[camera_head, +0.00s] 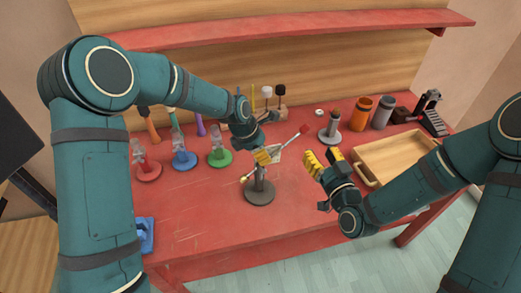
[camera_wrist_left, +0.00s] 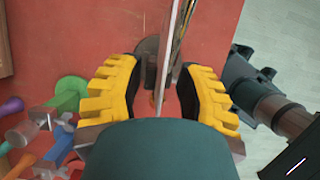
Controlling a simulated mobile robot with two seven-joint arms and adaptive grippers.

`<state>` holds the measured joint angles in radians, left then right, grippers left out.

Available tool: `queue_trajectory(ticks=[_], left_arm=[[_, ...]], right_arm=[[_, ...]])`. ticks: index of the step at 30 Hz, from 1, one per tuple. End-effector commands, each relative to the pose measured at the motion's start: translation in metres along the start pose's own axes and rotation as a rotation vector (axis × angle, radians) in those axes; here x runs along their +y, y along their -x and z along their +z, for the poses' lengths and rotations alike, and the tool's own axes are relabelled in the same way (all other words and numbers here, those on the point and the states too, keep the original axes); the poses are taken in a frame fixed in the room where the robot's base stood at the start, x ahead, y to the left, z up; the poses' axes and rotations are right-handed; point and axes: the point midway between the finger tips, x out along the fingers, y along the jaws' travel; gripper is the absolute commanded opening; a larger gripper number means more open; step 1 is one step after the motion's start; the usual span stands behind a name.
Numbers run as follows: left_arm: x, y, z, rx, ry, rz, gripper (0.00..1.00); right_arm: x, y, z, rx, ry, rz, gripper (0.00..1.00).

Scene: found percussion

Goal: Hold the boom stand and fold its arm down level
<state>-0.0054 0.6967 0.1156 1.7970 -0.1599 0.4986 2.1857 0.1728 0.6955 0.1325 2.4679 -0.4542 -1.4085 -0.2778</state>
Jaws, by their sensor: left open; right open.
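The boom stand has a round dark base (camera_head: 260,194) on the red table and a short upright post. Its thin boom arm (camera_head: 290,139) is tilted, with the red end up to the right and the yellow ball end low at the left. My left gripper (camera_head: 264,157) is open over the stand's top and hides the joint. In the left wrist view, its yellow fingers (camera_wrist_left: 160,75) stand on either side of the boom arm (camera_wrist_left: 171,50), with gaps. My right gripper (camera_head: 323,161) is open and empty, to the right of the stand.
Coloured stands, red (camera_head: 148,172), blue (camera_head: 184,162) and green (camera_head: 219,159), stand at the left. A grey-based stand (camera_head: 330,138), an orange can (camera_head: 360,112) and a grey can (camera_head: 382,114) stand behind. A wooden tray (camera_head: 400,150) is at the right. The table front is clear.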

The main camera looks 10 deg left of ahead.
Motion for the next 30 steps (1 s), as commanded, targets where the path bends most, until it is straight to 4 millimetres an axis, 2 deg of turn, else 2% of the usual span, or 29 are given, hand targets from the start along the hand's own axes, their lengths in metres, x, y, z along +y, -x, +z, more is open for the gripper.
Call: queue_trajectory(ticks=[2, 3, 5, 6, 7, 30], left_arm=[[0.0000, 0.0002, 0.0000, 0.000, 0.000, 0.000, 0.36], [0.0000, 0.0002, 0.0000, 0.000, 0.000, 0.000, 0.39], [0.0000, 0.0003, -0.0001, 0.000, 0.000, 0.000, 0.18], [0.0000, 0.0003, -0.0001, 0.000, 0.000, 0.000, 0.04], [0.0000, 0.0003, -0.0001, 0.000, 0.000, 0.000, 0.00], [-0.0006, -0.0005, -0.0006, 0.001, 0.000, -0.002, 0.00]], right_arm=[[0.0000, 0.0000, 0.0000, 0.000, 0.000, 0.000, 0.46], [0.0000, 0.0000, 0.0000, 0.000, 0.000, 0.000, 0.46], [0.0000, 0.0000, 0.0000, 0.000, 0.000, 0.000, 0.46], [0.0000, 0.0000, 0.0000, 0.000, 0.000, 0.000, 0.46], [0.0000, 0.0000, 0.0000, 0.000, 0.000, 0.000, 0.46], [0.0000, 0.0000, 0.0001, 0.000, 0.000, 0.000, 0.46]])
